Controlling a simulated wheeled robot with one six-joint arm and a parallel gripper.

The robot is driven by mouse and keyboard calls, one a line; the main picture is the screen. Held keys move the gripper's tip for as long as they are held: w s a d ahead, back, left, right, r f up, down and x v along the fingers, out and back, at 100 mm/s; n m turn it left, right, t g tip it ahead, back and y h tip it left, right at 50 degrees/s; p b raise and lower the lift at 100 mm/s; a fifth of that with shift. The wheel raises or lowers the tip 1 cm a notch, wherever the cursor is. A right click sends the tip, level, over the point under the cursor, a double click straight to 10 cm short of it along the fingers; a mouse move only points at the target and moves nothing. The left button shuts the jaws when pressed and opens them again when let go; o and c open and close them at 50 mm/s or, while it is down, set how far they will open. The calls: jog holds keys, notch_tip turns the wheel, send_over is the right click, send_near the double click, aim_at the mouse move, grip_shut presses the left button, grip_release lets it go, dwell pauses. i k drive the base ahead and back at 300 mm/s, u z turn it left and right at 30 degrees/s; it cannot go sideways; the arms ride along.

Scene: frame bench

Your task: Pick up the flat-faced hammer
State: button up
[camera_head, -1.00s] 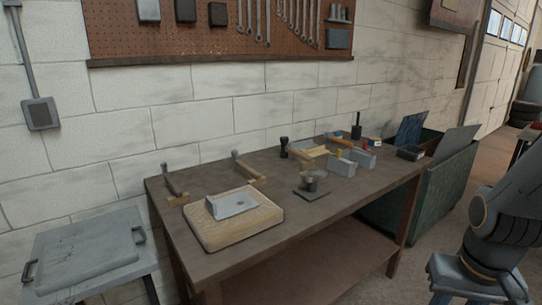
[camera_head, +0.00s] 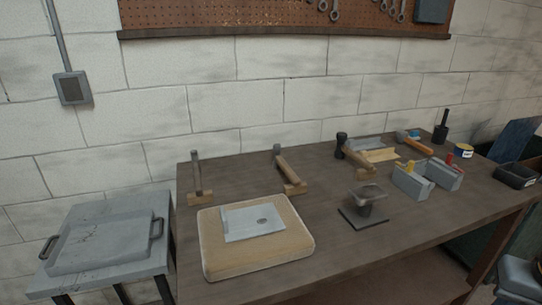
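Several hammer-like tools are on the bench (camera_head: 340,240), and I cannot tell from here which is the flat-faced hammer. One at the left (camera_head: 197,174) has a dark upright part and rests on a small wooden block (camera_head: 201,198). A third (camera_head: 357,157), farther right, has a black head and a wooden handle. My gripper (camera_head: 520,280) shows only in part at the lower right edge, well away from the tools, with its fingers cut off.
A padded board (camera_head: 218,263) with a metal plate (camera_head: 253,222) lies at the bench's front left. A small anvil-like stand (camera_head: 366,205) is mid-bench. Grey blocks (camera_head: 411,184) and a dark tray (camera_head: 516,175) stand to the right. A side table (camera_head: 60,282) adjoins the left.

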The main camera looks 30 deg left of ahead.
aim_at(279, 163)
jog(key=u, duration=0.6)
jog(key=i, duration=0.85)
jog(key=u, duration=0.95)
jog(key=i, duration=0.2)
jog(key=u, duration=0.1)
